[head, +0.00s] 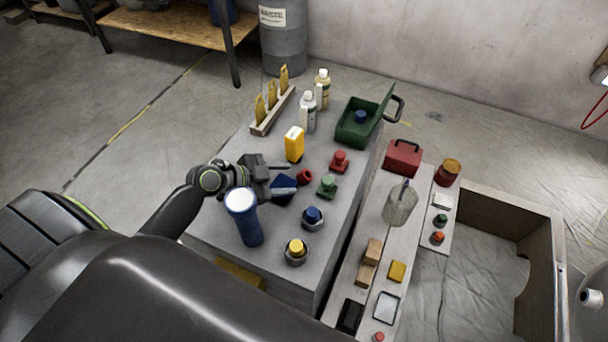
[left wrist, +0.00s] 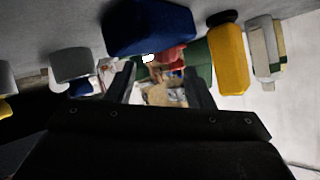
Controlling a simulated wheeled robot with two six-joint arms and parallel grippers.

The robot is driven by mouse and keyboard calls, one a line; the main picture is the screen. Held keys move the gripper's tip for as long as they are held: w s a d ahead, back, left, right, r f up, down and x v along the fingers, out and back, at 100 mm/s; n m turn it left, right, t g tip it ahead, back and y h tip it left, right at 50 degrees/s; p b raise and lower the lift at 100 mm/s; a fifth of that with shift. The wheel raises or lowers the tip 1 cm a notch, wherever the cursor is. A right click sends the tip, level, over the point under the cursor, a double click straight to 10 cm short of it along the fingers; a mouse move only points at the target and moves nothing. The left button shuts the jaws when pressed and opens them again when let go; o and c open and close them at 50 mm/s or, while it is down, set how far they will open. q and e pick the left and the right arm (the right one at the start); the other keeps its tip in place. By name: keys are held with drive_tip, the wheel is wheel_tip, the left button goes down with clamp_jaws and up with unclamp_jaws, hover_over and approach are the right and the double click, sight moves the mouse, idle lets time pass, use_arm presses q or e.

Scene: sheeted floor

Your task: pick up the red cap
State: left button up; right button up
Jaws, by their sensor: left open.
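A small red cap (head: 305,176) lies on the grey table (head: 222,222), just beyond the fingertips of my left gripper (head: 284,179). The left gripper is open, its two fingers apart and pointing right toward the cap, with no contact visible. My right gripper is not in view.
A yellow box (head: 294,144), red knob (head: 339,161), green knob (head: 327,186) and blue knob (head: 312,217) stand around the cap. A tall blue cylinder (head: 246,220) stands nearer me. Bottles (head: 308,112) and an open green box (head: 358,128) stand farther back.

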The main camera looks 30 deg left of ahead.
sight(302, 178)
use_arm(q)
drive_tip(key=shift+p+x, duration=0.7)
drive_tip(key=shift+x, duration=2)
drive_tip(key=shift+a, duration=0.1)
drive_tip(key=c, duration=0.9)
